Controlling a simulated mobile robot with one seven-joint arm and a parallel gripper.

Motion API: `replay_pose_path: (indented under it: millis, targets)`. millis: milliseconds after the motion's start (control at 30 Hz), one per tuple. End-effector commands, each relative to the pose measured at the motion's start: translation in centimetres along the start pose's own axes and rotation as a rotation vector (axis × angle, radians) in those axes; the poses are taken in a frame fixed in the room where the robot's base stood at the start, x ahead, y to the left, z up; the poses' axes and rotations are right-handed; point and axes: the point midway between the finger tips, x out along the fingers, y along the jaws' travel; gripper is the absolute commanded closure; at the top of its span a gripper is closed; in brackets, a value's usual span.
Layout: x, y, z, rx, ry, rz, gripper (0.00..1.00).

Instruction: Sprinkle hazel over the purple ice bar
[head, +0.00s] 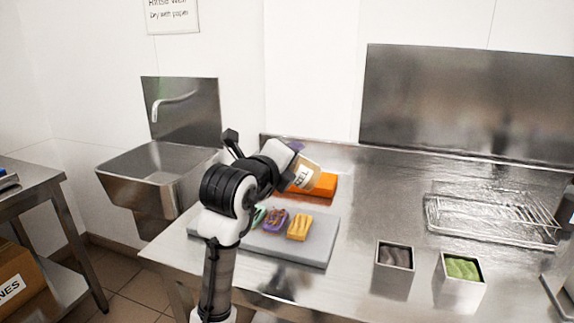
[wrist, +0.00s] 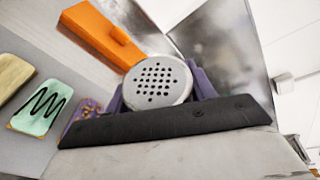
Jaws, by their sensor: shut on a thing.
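My gripper (head: 294,160) is shut on the hazel shaker (head: 307,178), a tan container with a label ending in "EL". It is tilted above the back of the grey board (head: 318,246). In the wrist view, the shaker's round perforated lid (wrist: 157,92) shows between the purple fingers (wrist: 204,82). The purple ice bar (head: 276,220) lies on the board with brown bits on top. It also shows in the wrist view (wrist: 84,112), partly hidden by the dark gripper part. No falling bits are visible.
A green bar (wrist: 42,107) with a black zigzag lies beside the purple one. A yellow bar (head: 299,227) lies on its other side. An orange object (head: 324,186) lies behind the board. Two metal tubs (head: 394,266) (head: 461,280) and a wire rack (head: 490,217) are at right.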

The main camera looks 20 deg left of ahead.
Motion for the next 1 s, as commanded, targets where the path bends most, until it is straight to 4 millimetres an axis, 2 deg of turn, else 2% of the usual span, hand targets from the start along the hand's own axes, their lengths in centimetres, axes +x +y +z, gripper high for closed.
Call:
replay_pose_path:
  millis: [200,567,1000]
  targets:
    - [-0.2,-0.8,0.4,0.095,-0.001,0.039,0.7]
    - [-0.2,-0.9,0.5,0.116,0.0,0.048,0.7]
    - [-0.6,-2.8,1.4,0.417,-0.002,0.173,0.7]
